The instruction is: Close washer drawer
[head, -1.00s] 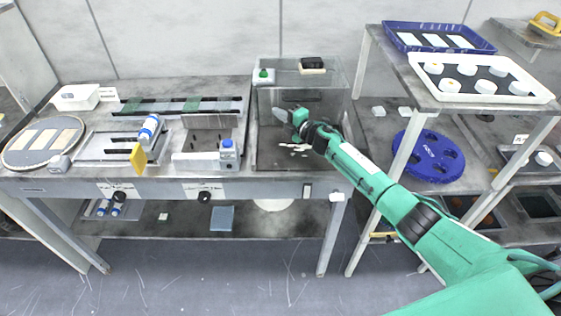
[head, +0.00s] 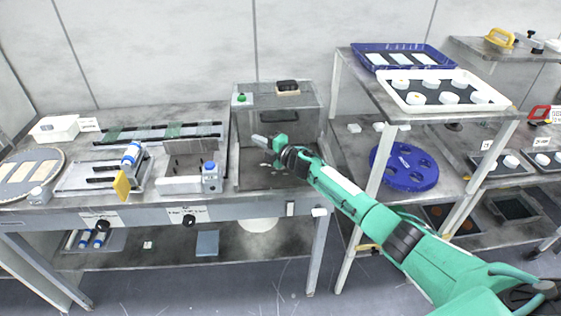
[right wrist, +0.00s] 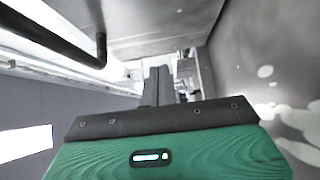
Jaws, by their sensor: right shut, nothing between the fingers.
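The washer (head: 305,105) is a grey see-through box at the right end of the long bench, with a green button (head: 240,98) on top. Its front area over a wet grey floor looks open; I cannot make out the drawer's edges or how far out it is. My right gripper (head: 259,140) is shut and empty, at the washer's front left part. Its fingers also show in the right wrist view (right wrist: 160,84), pointing away between grey walls. A black bar handle (right wrist: 60,38) is at upper left there, apart from the fingers. My left gripper is out of view.
A bottle with a blue cap (head: 210,178) stands on the bench just left of the washer. A rack on the right holds a white tray (head: 440,106), a blue tray (head: 375,62) and a blue disc (head: 404,167); my right arm passes in front of the rack.

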